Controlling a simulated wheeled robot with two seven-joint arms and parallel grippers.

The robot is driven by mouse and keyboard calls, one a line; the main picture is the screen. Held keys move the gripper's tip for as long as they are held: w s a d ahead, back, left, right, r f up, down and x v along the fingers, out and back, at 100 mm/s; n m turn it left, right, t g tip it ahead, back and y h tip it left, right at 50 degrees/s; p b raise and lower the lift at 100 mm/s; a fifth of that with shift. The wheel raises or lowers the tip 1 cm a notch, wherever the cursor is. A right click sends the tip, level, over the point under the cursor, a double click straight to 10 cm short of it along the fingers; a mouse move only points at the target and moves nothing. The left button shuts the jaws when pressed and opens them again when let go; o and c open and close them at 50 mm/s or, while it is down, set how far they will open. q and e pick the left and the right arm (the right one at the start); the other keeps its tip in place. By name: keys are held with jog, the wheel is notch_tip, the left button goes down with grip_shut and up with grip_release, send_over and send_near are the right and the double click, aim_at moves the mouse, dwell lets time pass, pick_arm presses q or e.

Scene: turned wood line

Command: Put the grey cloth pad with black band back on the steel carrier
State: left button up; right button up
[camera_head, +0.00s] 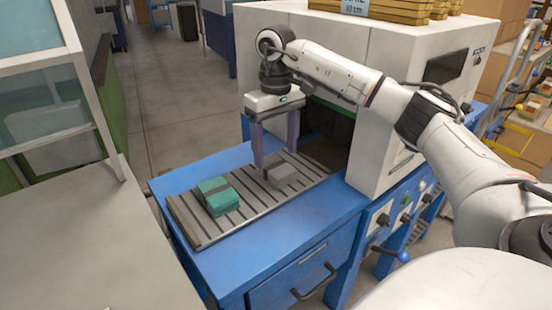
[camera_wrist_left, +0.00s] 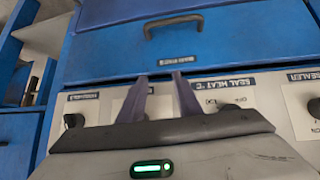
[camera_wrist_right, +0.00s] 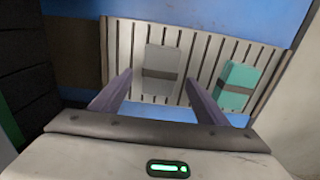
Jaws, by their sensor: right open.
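The grey cloth pad (camera_head: 284,174) lies on a slatted steel surface (camera_head: 240,222) that looks like the steel carrier, at the machine's mouth. In the right wrist view the pad (camera_wrist_right: 164,58) shows its dark band across the middle. My right gripper (camera_head: 276,160) is open over the pad, its fingers pointing down. In the right wrist view its fingertips appear on either side of the pad, apart from it. My left gripper (camera_wrist_left: 161,78) shows only in the left wrist view, open and empty, in front of a blue drawer front.
A teal pad with a dark band (camera_head: 217,196) lies on the same slats, left of the grey one. The white machine (camera_head: 390,100) stands close behind and right of my right gripper. The blue bench top (camera_head: 270,240) in front is clear.

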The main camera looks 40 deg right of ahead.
aim_at(276, 165)
notch_tip(276, 165, up, 9)
jog(key=shift+f+p, duration=0.15)
jog(key=shift+p, duration=0.25)
dwell(1.3)
